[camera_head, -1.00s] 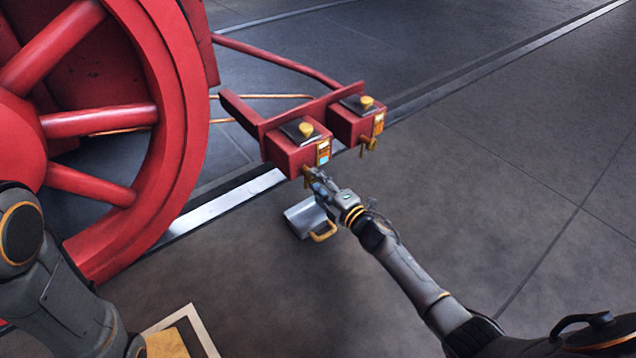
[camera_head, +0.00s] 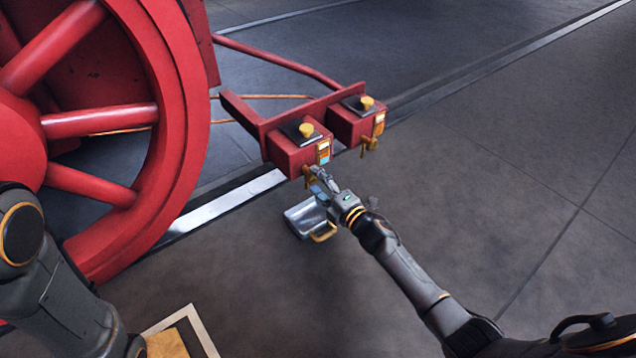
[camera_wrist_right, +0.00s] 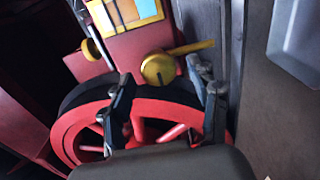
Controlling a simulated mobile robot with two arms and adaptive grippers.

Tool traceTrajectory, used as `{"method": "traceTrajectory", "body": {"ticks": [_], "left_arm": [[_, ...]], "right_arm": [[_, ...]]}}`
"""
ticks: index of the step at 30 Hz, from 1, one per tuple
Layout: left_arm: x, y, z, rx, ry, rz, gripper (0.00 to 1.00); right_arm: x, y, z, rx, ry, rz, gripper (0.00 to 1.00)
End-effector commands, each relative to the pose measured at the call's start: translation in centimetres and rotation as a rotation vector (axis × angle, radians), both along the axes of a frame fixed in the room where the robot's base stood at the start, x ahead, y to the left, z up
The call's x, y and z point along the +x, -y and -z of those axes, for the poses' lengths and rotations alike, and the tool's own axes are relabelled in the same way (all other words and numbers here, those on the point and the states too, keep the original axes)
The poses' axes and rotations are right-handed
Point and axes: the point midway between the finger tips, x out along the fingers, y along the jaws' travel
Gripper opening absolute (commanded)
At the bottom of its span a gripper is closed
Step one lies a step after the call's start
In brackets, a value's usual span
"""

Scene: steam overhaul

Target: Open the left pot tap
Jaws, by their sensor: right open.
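The left pot (camera_head: 290,155) is a red box with a dark lid and yellow knob, fixed to a red bracket. Its brass tap (camera_head: 306,172) is low on the front, partly hidden by my right gripper (camera_head: 316,178). In the right wrist view, the tap (camera_wrist_right: 158,70) shows a round yellow body with a lever pointing right and slightly up. My right gripper (camera_wrist_right: 168,95) is open and empty, its fingers apart just below the tap in that view; I cannot tell whether they touch it. My left gripper is out of view.
The right pot (camera_head: 350,125) with its own tap (camera_head: 370,144) sits close by. A grey metal pan (camera_head: 300,218) with a yellow handle is below my right gripper. A large red wheel (camera_head: 165,130) stands at left, beside a rail (camera_head: 225,203). The floor at right is clear.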

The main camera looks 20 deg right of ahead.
Motion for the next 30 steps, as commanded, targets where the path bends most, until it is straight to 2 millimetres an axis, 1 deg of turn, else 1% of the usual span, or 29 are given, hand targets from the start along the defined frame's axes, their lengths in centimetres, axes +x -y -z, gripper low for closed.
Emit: {"method": "traceTrajectory", "body": {"ticks": [4, 8, 11, 18, 21, 25, 30], "left_arm": [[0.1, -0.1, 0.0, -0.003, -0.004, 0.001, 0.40], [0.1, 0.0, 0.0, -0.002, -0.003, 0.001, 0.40], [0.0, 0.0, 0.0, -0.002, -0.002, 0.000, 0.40], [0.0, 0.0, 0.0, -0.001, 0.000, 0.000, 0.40], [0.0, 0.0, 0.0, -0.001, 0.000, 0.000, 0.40], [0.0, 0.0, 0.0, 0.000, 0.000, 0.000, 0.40], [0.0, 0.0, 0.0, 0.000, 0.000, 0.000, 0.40]], "right_arm": [[-0.3, 0.2, 0.1, 0.000, -0.001, 0.001, 0.61], [-1.6, 0.7, 0.2, -0.001, -0.002, 0.001, 0.61], [-3.3, 1.2, 0.1, -0.002, -0.002, -0.001, 0.61], [-8.0, 2.9, 0.2, -0.002, -0.002, 0.000, 0.61], [-9.5, 3.4, 0.1, 0.000, -0.002, 0.000, 0.61], [-10.7, 3.9, 0.0, 0.000, 0.000, 0.000, 0.61], [-11.3, 4.1, 0.0, 0.000, 0.000, -0.001, 0.61]]}}
